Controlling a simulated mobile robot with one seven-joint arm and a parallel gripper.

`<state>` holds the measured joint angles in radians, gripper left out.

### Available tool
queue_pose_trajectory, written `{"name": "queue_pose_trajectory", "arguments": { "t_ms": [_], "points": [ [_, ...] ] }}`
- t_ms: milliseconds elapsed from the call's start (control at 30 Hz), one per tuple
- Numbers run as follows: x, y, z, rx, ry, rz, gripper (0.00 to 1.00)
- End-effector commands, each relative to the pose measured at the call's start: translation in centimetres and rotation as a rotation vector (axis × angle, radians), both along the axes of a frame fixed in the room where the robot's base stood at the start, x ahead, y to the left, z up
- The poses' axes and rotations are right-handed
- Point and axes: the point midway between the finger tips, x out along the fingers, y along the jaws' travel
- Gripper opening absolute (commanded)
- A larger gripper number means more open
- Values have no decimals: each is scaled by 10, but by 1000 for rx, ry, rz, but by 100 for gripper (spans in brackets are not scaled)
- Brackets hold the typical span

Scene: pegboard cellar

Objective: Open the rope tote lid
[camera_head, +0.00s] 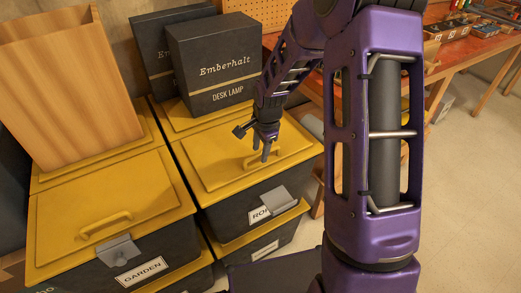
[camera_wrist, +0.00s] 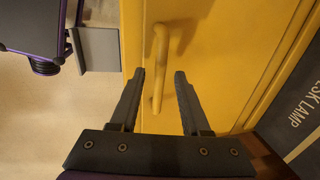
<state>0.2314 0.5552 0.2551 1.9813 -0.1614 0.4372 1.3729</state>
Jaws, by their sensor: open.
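The rope tote is a dark box with a yellow lid (camera_head: 208,165), which lies shut on it. Its label (camera_head: 260,213) is partly hidden, with only "RO" showing. A grey latch (camera_head: 274,202) sits at the lid's front edge; it juts outward in the wrist view (camera_wrist: 97,48). I cannot tell whether it is fastened. A yellow bar handle (camera_wrist: 160,45) stands on the lid. My gripper (camera_head: 266,156) is open and points down at the handle. In the wrist view the handle's bar runs between the fingertips (camera_wrist: 161,73), with a gap on each side.
The garden tote (camera_head: 60,215) stands at left, with a wooden box (camera_head: 65,90) on the totes behind it. Black desk lamp boxes (camera_head: 213,65) stand behind the rope tote. A workbench (camera_head: 460,45) is at back right. The floor at right (camera_head: 470,200) is clear.

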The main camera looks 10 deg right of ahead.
Motion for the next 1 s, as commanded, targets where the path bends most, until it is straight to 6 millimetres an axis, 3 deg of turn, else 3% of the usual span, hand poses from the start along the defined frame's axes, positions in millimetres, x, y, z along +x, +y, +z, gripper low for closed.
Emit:
{"name": "queue_pose_trajectory", "arguments": {
  "t_ms": [33, 300, 1000],
  "points": [
    [0, 0, 0, 0, 0, 0, 47],
    [0, 0, 0, 0, 0, 0, 0],
    [0, 0, 1, 0, 0, 0, 0]
  ]
}}
